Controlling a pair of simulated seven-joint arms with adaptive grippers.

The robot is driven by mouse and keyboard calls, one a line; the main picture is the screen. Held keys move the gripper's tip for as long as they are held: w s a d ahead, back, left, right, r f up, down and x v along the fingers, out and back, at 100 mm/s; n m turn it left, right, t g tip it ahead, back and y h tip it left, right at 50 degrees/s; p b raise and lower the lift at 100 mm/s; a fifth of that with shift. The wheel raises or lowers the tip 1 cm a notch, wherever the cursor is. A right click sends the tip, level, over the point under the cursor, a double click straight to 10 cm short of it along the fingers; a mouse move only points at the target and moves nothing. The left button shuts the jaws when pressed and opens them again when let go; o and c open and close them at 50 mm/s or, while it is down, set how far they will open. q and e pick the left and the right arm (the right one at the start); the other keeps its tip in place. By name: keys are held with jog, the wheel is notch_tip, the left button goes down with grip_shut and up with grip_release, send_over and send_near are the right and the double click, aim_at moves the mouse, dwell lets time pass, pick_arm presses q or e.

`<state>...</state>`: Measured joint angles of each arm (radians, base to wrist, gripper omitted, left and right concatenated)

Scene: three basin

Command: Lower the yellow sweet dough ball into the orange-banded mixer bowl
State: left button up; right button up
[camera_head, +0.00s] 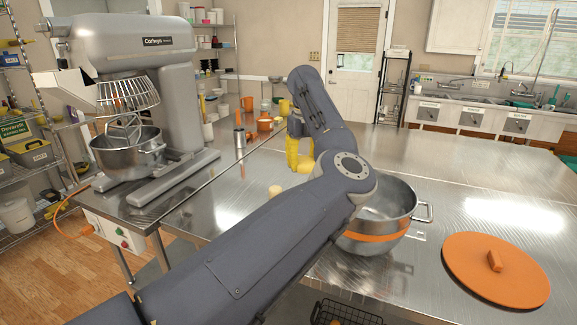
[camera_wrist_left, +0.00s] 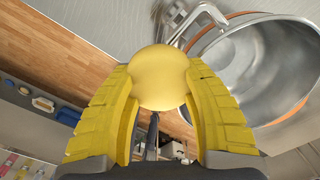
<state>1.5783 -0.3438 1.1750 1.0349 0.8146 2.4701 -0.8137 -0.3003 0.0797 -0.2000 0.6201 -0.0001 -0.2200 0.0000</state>
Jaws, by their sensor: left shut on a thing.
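My left gripper (camera_head: 299,163) has yellow fingers and points down over the steel table, left of and farther back than the orange-banded mixer bowl (camera_head: 370,238). In the left wrist view its fingers are shut on the smooth yellow dough ball (camera_wrist_left: 160,78), one on each side. The ball cannot be made out clearly in the head view. The steel bowl is open, looks empty and is partly hidden by my left arm. In the left wrist view the bowl (camera_wrist_left: 240,75) is at the right, beside the ball. My right gripper is not in view.
An orange lid (camera_head: 495,270) lies right of the bowl. A small pale yellow thing (camera_head: 275,190) stands near the table's left edge. A big grey mixer (camera_head: 130,70) with its own bowl stands at the left. Orange containers (camera_head: 265,125) stand farther back.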

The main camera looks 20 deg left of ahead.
pick_arm(q)
jog(key=w+d+f, duration=0.1)
jog(key=w+d, duration=0.1)
jog(key=d, duration=0.7)
jog(key=w+d+f, duration=0.1)
jog(key=w+d, duration=0.2)
jog(key=d, duration=0.7)
jog(key=shift+w, duration=0.15)
jog(key=shift+d, duration=0.1)
jog(key=shift+f, duration=0.15)
jog(key=shift+f, duration=8.6)
jog(key=shift+f, duration=0.6)
